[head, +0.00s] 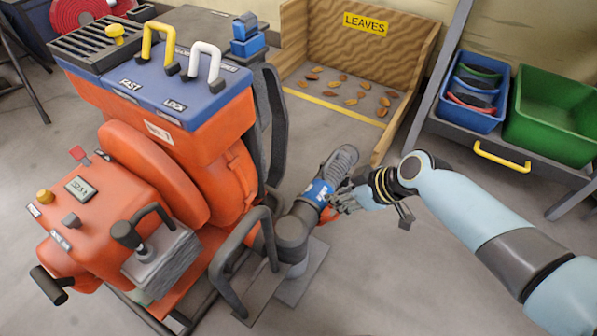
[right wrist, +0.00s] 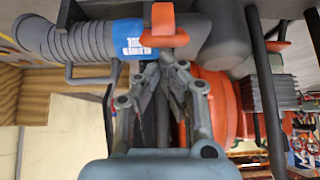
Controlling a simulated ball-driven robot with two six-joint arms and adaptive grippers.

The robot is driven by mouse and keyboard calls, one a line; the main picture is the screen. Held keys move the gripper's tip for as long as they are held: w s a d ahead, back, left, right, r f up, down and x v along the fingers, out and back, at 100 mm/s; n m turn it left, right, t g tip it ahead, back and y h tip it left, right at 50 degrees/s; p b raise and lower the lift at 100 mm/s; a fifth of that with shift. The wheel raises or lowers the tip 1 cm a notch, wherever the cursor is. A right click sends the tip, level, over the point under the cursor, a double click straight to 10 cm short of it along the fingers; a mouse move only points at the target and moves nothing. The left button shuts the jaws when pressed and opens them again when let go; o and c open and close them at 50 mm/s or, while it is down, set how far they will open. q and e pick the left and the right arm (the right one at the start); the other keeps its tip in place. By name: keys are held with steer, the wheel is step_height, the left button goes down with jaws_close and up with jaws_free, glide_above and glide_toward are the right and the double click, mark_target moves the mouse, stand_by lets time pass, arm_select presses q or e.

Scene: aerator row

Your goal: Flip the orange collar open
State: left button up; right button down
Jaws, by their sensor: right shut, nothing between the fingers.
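The orange collar (right wrist: 163,22) shows in the right wrist view as a T-shaped orange piece on the grey pipe, beside a blue labelled band (right wrist: 129,38). In the head view a small orange part (head: 329,215) shows beside the blue band (head: 319,192), mostly hidden by my right gripper. My right gripper (head: 338,201) is shut and empty. Its fingertips (right wrist: 168,60) are close below the collar in the wrist view; I cannot tell if they touch it. My left gripper is not in view.
A ribbed grey hose (head: 340,163) runs from the band toward a wooden bin (head: 430,60) of leaves. The orange machine (head: 190,150) stands to the left, with a grey loop handle (head: 225,262) near the pipe. A cart with a green crate (head: 553,115) is at right.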

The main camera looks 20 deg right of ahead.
stand_by(0.3)
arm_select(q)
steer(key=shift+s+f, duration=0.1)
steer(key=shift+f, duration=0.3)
arm_select(e)
steer(key=shift+w+a+f, duration=0.3)
steer(key=shift+w+a, duration=0.2)
steer(key=shift+w, duration=0.05)
steer(key=shift+w+r, duration=0.1)
steer(key=shift+r, duration=0.15)
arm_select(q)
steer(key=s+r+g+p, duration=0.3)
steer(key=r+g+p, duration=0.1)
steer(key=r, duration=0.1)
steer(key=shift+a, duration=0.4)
arm_select(e)
steer(key=s+d+r, duration=0.2)
steer(key=s+d, duration=0.3)
steer(key=s, duration=0.1)
